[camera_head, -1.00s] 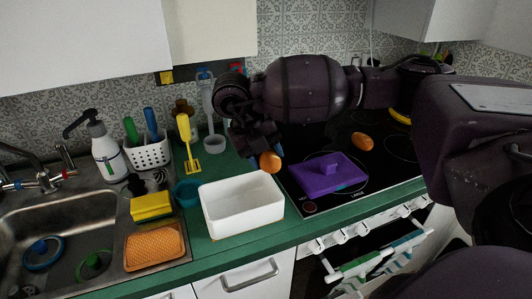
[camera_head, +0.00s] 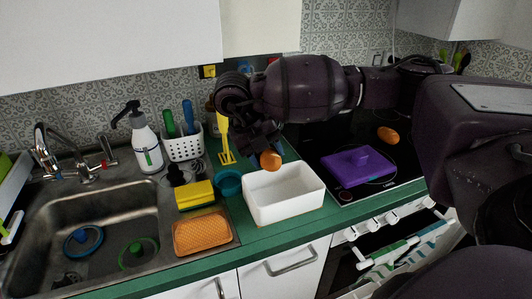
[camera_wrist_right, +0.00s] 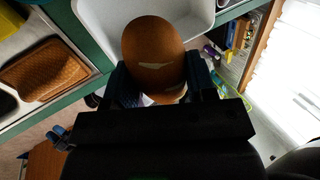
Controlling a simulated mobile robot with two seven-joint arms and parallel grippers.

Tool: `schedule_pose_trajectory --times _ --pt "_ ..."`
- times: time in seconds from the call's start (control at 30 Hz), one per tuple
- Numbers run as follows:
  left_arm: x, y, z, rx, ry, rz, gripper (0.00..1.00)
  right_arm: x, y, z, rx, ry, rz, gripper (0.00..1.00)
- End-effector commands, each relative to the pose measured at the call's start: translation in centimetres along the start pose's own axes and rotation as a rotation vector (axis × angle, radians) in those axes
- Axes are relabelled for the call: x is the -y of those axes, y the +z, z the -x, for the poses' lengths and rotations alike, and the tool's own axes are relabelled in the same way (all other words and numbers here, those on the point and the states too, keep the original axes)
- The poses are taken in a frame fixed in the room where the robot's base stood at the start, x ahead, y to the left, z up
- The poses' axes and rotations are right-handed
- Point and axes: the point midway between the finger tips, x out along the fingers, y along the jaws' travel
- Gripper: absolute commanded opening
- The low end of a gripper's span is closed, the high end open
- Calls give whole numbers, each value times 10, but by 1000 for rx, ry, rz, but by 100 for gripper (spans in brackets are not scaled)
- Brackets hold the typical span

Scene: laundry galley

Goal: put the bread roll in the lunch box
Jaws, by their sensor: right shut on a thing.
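The bread roll (camera_head: 270,160) is a rounded orange-brown piece. It also shows in the right wrist view (camera_wrist_right: 153,45), with a pale mark on top. My right gripper (camera_head: 262,150) is shut on it and holds it up near the back edge of the open white lunch box (camera_head: 285,212). In the right wrist view the box (camera_wrist_right: 97,22) lies beyond the roll, which overlaps its rim. The box looks empty in the head view, though part of its floor is hidden. The gap between roll and box is hard to judge. My left gripper is out of view.
A purple lid (camera_head: 358,167) and another orange-brown piece (camera_head: 388,135) lie on the black hob. Left of the box are a teal bowl (camera_head: 228,183), a yellow sponge (camera_head: 195,195), an orange textured piece (camera_head: 202,232) and the sink (camera_head: 95,215).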

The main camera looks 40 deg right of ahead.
Motion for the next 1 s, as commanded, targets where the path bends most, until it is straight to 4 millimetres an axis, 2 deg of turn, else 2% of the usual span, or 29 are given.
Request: schedule_pose_trajectory --times 0.5,1.0 --pt "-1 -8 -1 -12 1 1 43 -1 1 2 3 -16 10 28" --pt "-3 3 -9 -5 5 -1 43 -16 1 -36 0 -17 11 28"
